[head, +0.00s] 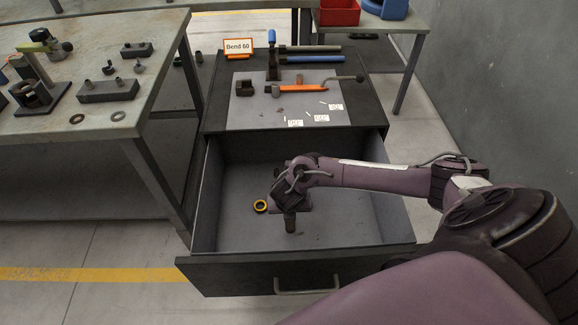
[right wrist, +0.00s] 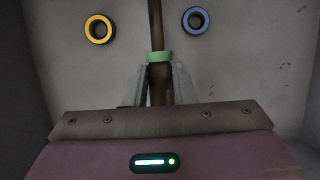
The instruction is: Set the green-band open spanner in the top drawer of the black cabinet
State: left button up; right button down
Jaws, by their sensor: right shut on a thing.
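The black cabinet (head: 362,112) stands ahead with its top drawer (head: 228,275) pulled open towards me. My right gripper (head: 290,222) is down inside the open drawer, near the middle of its floor. In the right wrist view, my right gripper (right wrist: 158,85) is shut on the green-band open spanner (right wrist: 158,57), a dark shaft with a green band just beyond the fingertips. The spanner's far end runs out of the top of that view. In the head view the spanner is mostly hidden by the gripper. My left gripper is not in view.
A yellow ring (head: 260,206) lies on the drawer floor left of the gripper; a blue ring (right wrist: 195,20) lies on the other side in the wrist view. The cabinet top holds a bending tool with an orange bar (head: 300,88). A workbench (head: 130,125) stands at left.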

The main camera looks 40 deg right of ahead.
notch_tip(320, 180, down, 7)
jog(key=shift+f+b, duration=0.2)
jog(key=shift+b, duration=0.5)
jog(key=c, duration=1.2)
grip_release()
jog(key=shift+a, duration=0.1)
jog(key=p+v, duration=0.3)
jog(key=v, duration=0.9)
jog(key=shift+p, duration=0.3)
